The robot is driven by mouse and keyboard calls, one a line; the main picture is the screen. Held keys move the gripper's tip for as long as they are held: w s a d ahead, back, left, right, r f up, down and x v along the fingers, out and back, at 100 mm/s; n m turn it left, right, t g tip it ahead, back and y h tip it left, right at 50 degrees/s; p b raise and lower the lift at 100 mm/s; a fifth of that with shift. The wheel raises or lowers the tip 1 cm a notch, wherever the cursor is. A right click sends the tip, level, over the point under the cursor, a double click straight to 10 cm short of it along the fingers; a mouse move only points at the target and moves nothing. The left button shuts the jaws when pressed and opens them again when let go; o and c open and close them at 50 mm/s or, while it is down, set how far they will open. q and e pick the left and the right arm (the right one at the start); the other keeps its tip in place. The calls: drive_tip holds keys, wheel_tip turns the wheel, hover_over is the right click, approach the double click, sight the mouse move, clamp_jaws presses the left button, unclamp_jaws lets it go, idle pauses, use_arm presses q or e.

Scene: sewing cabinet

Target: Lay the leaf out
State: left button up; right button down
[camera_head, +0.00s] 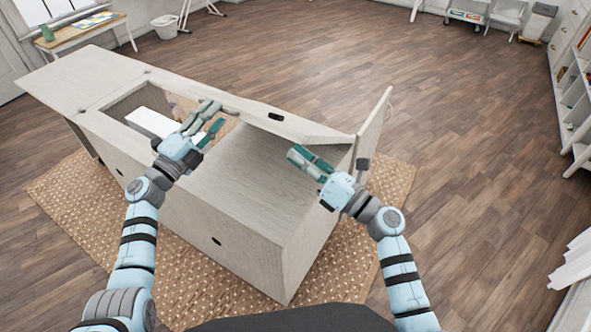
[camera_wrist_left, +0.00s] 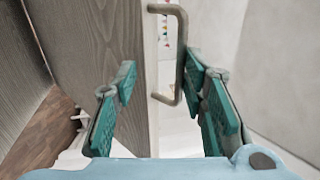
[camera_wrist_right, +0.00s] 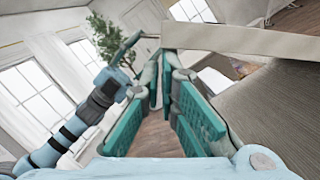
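The pale wooden sewing cabinet (camera_head: 235,205) stands ahead of me. A narrow panel with a dark slot (camera_head: 290,122) slants along its far right side. An upright pale panel (camera_head: 374,122) stands at its right end. I cannot tell which panel is the leaf. My left gripper (camera_head: 212,116) is open above the cabinet opening. In the left wrist view its fingers (camera_wrist_left: 160,75) are wide apart, with a bracket-shaped handle (camera_wrist_left: 180,55) beyond and between them. My right gripper (camera_head: 300,160) is near the slanting panel; its fingers (camera_wrist_right: 162,85) are narrowly apart, with a panel edge (camera_wrist_right: 250,42) just beyond.
A white object (camera_head: 152,122) sits in the cabinet opening. A woven rug (camera_head: 60,190) lies under the cabinet. Wooden floor is clear behind and to the right. Shelves (camera_head: 578,90) stand at the far right, and a table (camera_head: 80,35) at the back left.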

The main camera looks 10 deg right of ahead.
drive_tip(key=shift+r, duration=0.25)
